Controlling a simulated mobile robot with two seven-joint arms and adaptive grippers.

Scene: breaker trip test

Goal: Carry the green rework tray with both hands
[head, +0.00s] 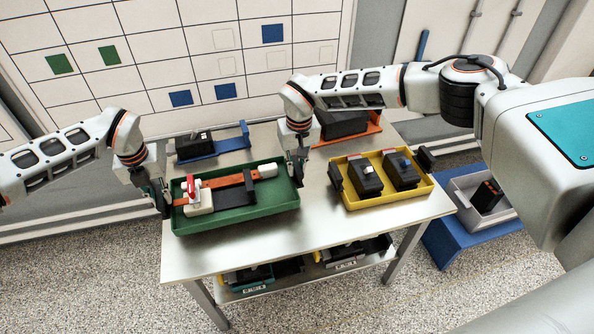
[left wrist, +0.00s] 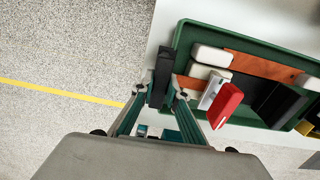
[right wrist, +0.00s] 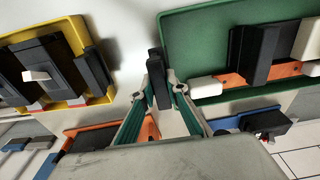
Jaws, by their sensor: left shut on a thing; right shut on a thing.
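The green rework tray (head: 237,220) is at the left of the metal table, with an orange bar, white end blocks, a black block and a red-topped part inside. My left gripper (head: 162,198) is at the tray's left end, shut on a black handle there; that handle also shows in the left wrist view (left wrist: 160,76). My right gripper (head: 297,168) is at the tray's right end, shut on the other black handle, which shows in the right wrist view (right wrist: 158,78). The tray looks level. I cannot tell if it touches the tabletop.
A yellow tray (head: 388,200) with two black devices stands to the right on the metal table (head: 320,237). Behind are a blue holder (head: 226,145) and an orange holder (head: 374,122). A grey bin (head: 465,187) sits on a blue stand at right. The tabletop's front strip is clear.

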